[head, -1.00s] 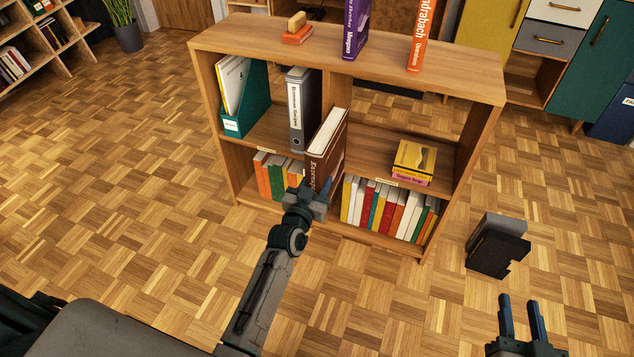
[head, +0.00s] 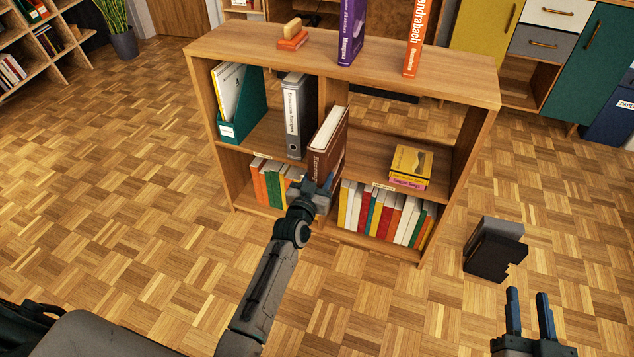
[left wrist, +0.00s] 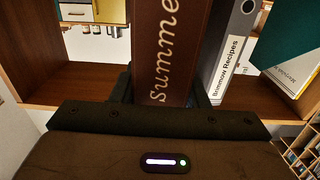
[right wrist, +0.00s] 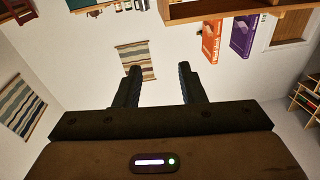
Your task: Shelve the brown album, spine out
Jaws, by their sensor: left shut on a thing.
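The brown album (head: 328,143) stands upright, slightly tilted in the head view, with its lettered spine toward me and pale pages on top. My left gripper (head: 322,190) is shut on its lower spine end. The left wrist view shows the album's spine (left wrist: 172,50) between the fingers. The album is at the front of the bookcase (head: 400,75), by the middle divider and the upper right compartment; how far in it is I cannot tell. A grey binder (head: 296,115) stands just left of it. My right gripper (head: 528,315) is open and empty, away from the bookcase.
A teal magazine file (head: 240,108) stands upper left. Books (head: 385,212) fill much of the lower right. Purple (head: 351,30) and orange (head: 415,38) books stand on top. A dark object (head: 495,248) is on the floor.

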